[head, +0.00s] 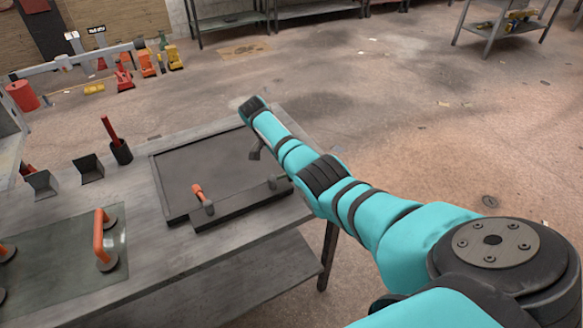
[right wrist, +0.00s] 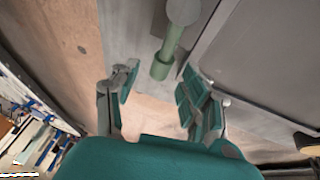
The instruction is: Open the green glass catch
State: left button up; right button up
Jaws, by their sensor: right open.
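The green glass catch (right wrist: 167,52) shows in the right wrist view as a muted green bar with a round end, beside the edge of a dark framed panel. My right gripper (right wrist: 158,80) is open, its two fingers apart on either side of the bar's near end. The bar lies just beyond the fingertips, and I see no clear contact. In the head view my right arm reaches over the right side of the frame (head: 156,185), and I cannot make out the green catch there. My left gripper is not in view.
An orange-handled catch (head: 203,197) sits on the frame's near edge. A glass pane (head: 60,235) with orange handles lies on the bench (head: 150,255) at left. A dark cup (head: 121,152) holds a red tool. Open floor lies beyond the bench.

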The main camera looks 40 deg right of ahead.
jog(key=v, duration=1)
jog(key=shift+a, duration=0.15)
